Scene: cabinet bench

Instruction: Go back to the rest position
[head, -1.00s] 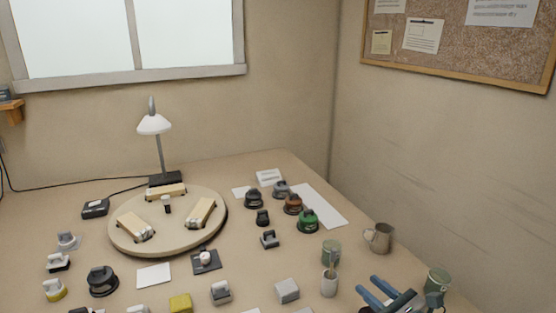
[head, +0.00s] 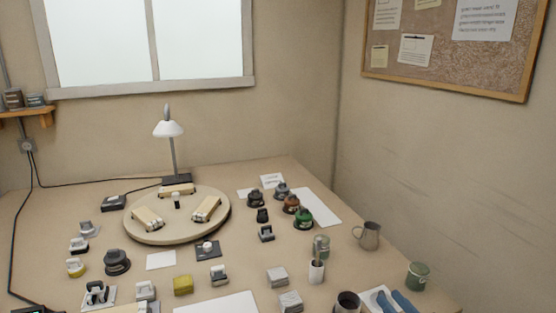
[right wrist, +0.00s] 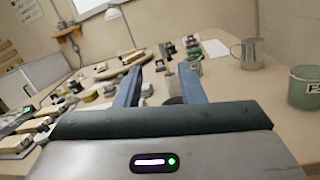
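My right gripper (head: 394,303) shows only by its two blue fingers at the bottom edge of the head view, right of the dark mug. In the right wrist view, the fingers of my right gripper (right wrist: 158,88) stand apart with a wide gap. Nothing is held between them; bench things show beyond the gap. My left gripper is not in the head view.
A round turntable (head: 140,235) and a lamp (head: 168,128) are farther back. Several small parts crowd the left.

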